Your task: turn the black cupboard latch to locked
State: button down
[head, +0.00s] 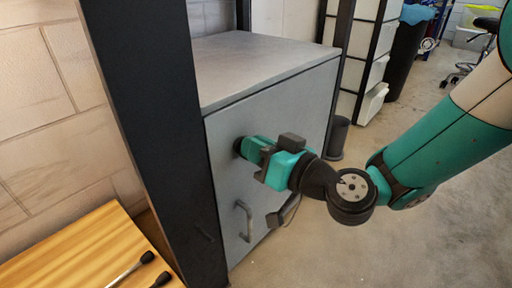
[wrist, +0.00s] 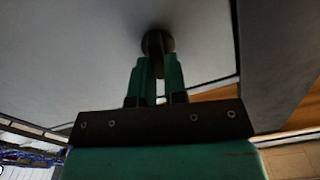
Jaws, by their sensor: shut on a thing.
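The grey cupboard (head: 285,112) stands with its door facing my arm. The black latch (wrist: 158,42) is a round dark knob on the door in the wrist view. In the head view only a dark edge of the latch (head: 238,146) shows at my gripper's tip. My gripper (head: 246,147) reaches the door above the handle, and its green fingers (wrist: 158,72) are closed on the latch in the wrist view. The fingers hide part of the latch, and I cannot tell its turn angle. The door looks shut.
A grey bar handle (head: 244,221) sits low on the door. A dark upright post (head: 160,140) stands left of the cupboard. A wooden table (head: 75,255) with dark-tipped sticks is at the lower left. Bare floor (head: 330,255) lies at right.

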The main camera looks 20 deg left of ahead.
jog(key=m+p, duration=0.1)
jog(key=m, duration=0.3)
jog(key=m+p, duration=0.1)
jog(key=m, duration=0.4)
jog(key=w+m+p, duration=0.1)
jog(key=m, duration=0.4)
jog(key=shift+d+f, duration=0.15)
jog(key=shift+f, duration=0.25)
jog(key=c, duration=1.2)
grip_release()
jog(key=shift+o, duration=0.2)
jog(key=shift+s+f, duration=0.1)
